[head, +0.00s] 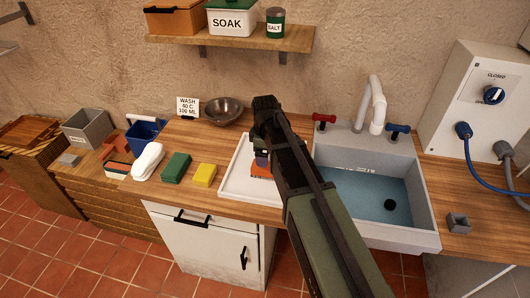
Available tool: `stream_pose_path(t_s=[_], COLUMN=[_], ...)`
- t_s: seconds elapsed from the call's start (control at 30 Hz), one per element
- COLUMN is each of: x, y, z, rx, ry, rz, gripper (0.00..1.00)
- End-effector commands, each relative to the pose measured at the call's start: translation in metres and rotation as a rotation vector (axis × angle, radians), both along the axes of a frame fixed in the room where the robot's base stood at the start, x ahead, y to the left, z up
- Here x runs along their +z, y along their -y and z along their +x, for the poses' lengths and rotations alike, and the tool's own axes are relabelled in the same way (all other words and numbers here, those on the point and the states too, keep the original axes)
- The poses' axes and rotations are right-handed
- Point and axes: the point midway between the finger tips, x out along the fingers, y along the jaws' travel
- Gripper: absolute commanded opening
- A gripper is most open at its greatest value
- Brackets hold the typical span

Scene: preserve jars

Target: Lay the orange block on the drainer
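An orange block (262,172) shows below the end of my arm, over the white drainer tray (232,182) left of the sink. Whether it rests on the tray or is held just above it, I cannot tell. My gripper (261,160) points down at the block, close to or touching its top. My dark arm hides most of the fingers and part of the block, so I cannot see whether they are open or closed on it. The drainer's left and front rims show; its right part is hidden behind my arm.
A yellow block (204,175), a green block (175,167) and a white bundle (148,161) stand left of the drainer. A metal bowl (223,112) is behind it. The sink (408,187), with water and a tall tap (377,103), is right. A shelf (230,39) overhangs the back.

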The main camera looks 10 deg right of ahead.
Motion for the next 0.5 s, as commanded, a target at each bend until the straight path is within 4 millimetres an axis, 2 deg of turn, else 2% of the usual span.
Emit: stream_pose_path(t_s=[0.03,0.1,0.2,0.37,0.47,0.5], x=[0.027,0.039,0.046,0.043,0.043,0.043], y=[0.0,0.0,0.0,0.0,0.002,0.003], z=[0.0,0.0,0.0,-0.006,-0.047,-0.072], rx=[0.0,0.0,0.0,-0.026,-0.223,-0.356], ry=[0.0,0.0,0.0,0.0,-0.001,-0.001], rz=[0.0,0.0,0.0,0.0,-0.001,-0.001], gripper=[0.84,0.84,0.84,0.84,0.84,0.84])
